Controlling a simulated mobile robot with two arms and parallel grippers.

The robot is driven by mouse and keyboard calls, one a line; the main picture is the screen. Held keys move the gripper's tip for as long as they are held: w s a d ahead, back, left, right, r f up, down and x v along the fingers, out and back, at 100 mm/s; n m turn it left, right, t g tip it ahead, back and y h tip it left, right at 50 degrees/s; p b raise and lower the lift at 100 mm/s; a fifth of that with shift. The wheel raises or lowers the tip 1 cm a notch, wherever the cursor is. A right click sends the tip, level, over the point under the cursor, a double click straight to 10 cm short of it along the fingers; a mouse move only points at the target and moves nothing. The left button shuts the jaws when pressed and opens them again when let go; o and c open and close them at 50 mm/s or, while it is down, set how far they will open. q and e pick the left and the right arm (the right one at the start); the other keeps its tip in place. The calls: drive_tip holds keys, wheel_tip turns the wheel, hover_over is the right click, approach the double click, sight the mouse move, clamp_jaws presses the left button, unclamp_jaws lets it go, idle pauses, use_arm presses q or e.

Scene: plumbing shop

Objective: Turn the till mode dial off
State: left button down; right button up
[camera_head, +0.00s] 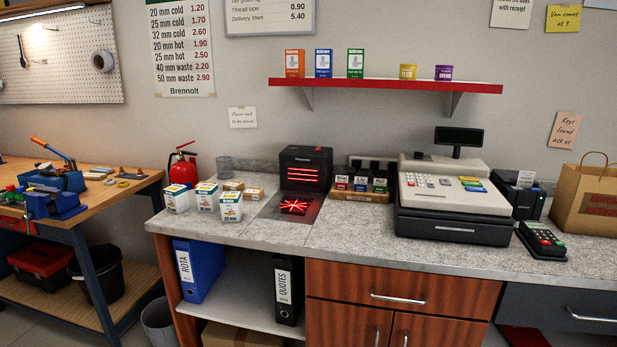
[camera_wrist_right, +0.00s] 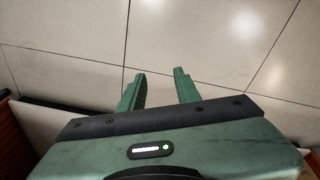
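The till (camera_head: 452,228) stands on the grey counter at the right of the head view. It has a light top with several keys, a dark drawer front and a dark customer display (camera_head: 459,137) on a pole. I cannot make out a mode dial on it at this size. My right gripper (camera_wrist_right: 159,75) shows in the right wrist view, with its two green fingers apart and nothing between them. It is over pale floor tiles, away from the till. Neither gripper shows in the head view.
A card terminal (camera_head: 541,240), a small printer (camera_head: 520,197) and a paper bag (camera_head: 588,198) stand right of the till. A red-edged shelf (camera_head: 385,85) hangs above.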

drive_tip(key=s+a+f, duration=0.3)
drive_tip(key=s+a, duration=0.2)
drive_tip(key=s, duration=0.4)
drive_tip(key=s+a+f, duration=0.2)
drive_tip(key=s+a, duration=0.3)
drive_tip(key=s, duration=0.5)
drive_tip(key=s+a+f, duration=0.3)
drive_tip(key=s+a, duration=0.2)
drive_tip(key=s, duration=0.5)
drive_tip(key=shift+a+f+n+g, duration=0.15)
drive_tip(key=shift+f+n+g, duration=0.15)
drive_tip(key=shift+f+n, duration=0.1)
